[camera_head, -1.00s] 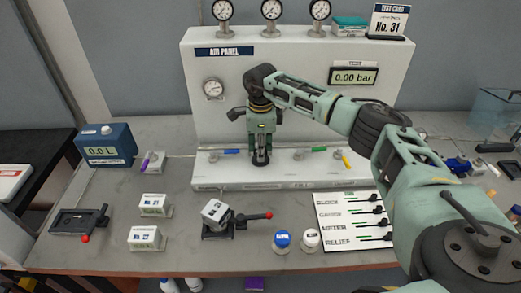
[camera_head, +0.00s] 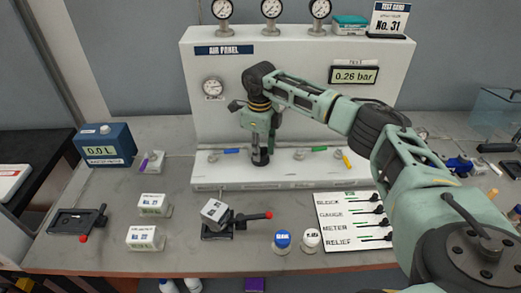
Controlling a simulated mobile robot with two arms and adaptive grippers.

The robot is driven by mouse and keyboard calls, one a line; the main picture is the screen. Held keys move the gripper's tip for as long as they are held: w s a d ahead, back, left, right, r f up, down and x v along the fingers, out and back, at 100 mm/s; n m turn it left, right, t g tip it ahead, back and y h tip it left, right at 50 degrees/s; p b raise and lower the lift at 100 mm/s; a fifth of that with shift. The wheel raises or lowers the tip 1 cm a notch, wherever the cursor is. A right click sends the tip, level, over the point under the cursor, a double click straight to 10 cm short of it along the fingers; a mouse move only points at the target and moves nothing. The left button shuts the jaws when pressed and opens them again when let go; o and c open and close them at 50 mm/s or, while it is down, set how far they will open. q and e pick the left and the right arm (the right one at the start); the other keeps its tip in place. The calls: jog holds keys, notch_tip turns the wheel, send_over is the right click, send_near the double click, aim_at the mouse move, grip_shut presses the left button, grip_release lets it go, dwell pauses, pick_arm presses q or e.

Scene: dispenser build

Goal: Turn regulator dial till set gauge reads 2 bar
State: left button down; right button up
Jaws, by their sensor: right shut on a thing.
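My right gripper (camera_head: 260,158) points down in front of the white air panel (camera_head: 300,110), low and left of its middle. It is shut on a small dark knob, which I take for the regulator dial; the fingers mostly hide it. The digital display (camera_head: 354,75) at the panel's right reads 0.26 bar. My left gripper is not in view.
Valves with a blue handle (camera_head: 231,150), a green handle (camera_head: 319,148) and a yellow handle (camera_head: 346,160) flank the gripper. A blue box (camera_head: 105,145) reading 0.0 L stands left. A clamp with a red-tipped lever (camera_head: 240,218) and white blocks occupy the front.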

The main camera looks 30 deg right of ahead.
jog(key=m, duration=0.4)
jog(key=shift+s+a+f, duration=0.15)
jog(key=shift+a+f, duration=0.15)
jog(key=shift+a, duration=0.05)
jog(key=shift+m, duration=2.1)
jog(key=shift+w, duration=0.2)
jog(key=o, duration=1)
jog(key=shift+w+a+r, duration=0.1)
jog(key=shift+a, duration=0.1)
jog(key=shift+d+r, duration=0.15)
jog(key=shift+d, duration=0.1)
jog(key=shift+r, duration=0.1)
